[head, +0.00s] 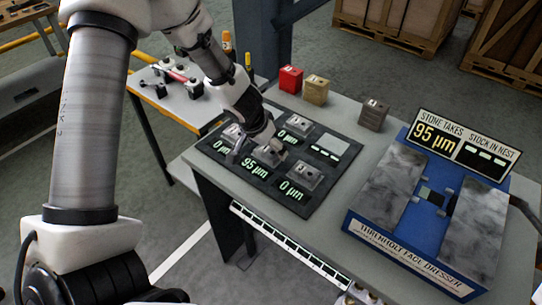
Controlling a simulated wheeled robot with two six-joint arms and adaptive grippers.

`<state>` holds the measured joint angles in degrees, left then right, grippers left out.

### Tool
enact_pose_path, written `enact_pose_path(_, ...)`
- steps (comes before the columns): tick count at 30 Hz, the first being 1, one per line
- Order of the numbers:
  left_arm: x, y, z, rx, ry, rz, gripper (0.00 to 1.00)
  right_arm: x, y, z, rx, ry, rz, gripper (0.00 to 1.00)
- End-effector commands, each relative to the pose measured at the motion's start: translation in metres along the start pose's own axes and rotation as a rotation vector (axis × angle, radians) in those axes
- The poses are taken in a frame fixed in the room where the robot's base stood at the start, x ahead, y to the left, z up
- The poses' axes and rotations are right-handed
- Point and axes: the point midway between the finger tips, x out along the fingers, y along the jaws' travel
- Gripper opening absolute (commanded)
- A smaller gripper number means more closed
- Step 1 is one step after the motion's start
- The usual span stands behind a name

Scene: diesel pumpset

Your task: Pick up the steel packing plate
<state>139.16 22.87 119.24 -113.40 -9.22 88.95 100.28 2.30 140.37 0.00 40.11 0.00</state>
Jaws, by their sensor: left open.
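A dark mat (322,195) on the grey bench holds several small grey metal blocks, each beside a lit reading. One grey block (271,156) stands by the "95 µm" reading, partly hidden by my left gripper. Others are a front right block (308,175), a back block (300,124) and a left block (232,132). A flat pale plate (334,144) lies by a dashed display. I cannot tell for certain which is the steel packing plate. My left gripper (258,148) is open, low over the mat beside the "95 µm" block; contact is unclear. My right gripper is not recognisable.
A blue face dresser (405,262) with two grey stone slabs and a sign reading "95 µm" fills the bench's right. Red (290,79), tan (315,90) and dark grey (373,115) blocks stand along the back. A side table (180,95) with tools adjoins at left.

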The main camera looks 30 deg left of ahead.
Motion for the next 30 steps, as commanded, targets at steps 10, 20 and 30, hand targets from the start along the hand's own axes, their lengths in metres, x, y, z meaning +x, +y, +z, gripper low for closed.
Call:
enact_pose_path(10,0.016,0.0,-0.001,-0.001,0.001,0.0,0.93,0.007,0.0,0.0,0.0,0.0,0.0,1.0)
enact_pose_path(20,0.016,0.0,-0.001,-0.001,0.002,0.0,0.17,0.007,0.0,0.0,0.0,0.0,0.0,1.0)
enact_pose_path(30,0.008,0.001,-0.007,-0.001,0.002,0.0,0.17,-0.002,0.0,0.0,0.0,-0.001,0.0,1.0)
